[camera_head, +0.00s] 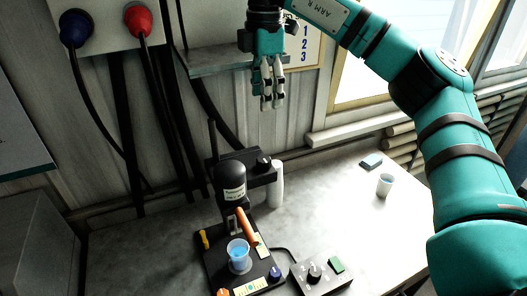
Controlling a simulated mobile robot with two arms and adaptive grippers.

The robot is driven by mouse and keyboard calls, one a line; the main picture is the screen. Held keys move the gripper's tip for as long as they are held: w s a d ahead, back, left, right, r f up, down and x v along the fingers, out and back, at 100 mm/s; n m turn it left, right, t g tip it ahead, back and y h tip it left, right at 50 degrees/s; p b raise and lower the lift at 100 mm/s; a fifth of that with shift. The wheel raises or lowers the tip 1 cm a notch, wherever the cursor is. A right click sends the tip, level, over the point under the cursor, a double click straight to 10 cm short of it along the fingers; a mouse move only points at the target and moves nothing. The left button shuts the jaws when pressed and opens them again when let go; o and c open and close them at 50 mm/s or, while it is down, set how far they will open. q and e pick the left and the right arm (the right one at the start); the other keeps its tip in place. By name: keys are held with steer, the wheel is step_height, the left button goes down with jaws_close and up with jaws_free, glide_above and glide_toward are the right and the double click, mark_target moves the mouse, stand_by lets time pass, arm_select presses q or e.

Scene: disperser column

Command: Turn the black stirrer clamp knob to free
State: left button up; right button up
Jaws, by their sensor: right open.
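A black stirrer (230,182) hangs upright on a dark column at the back of the table. A black knob with a light mark (263,160) sits on top of the black clamp block, to the right of the stirrer head. It looks like the clamp knob; its exact setting is too small to tell. My right gripper (272,104) points down, open and empty, high above the knob and apart from it. Its arm comes in from the upper right. My left gripper does not show.
A blue-filled beaker (238,254) stands on the black base under the stirrer. A control box (322,283) with another black knob lies at front right. A shelf (215,57) and hanging cables are behind.

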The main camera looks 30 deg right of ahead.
glide_above(264, 159)
step_height(264, 159, down, 12)
steer(key=shift+r, duration=0.2)
step_height(264, 159, down, 5)
steer(key=shift+r+p, duration=0.15)
steer(key=shift+p, duration=0.95)
steer(key=shift+w+f, duration=0.1)
steer(key=shift+f, duration=0.35)
steer(key=c, duration=1.1)
steer(key=shift+c, duration=0.2)
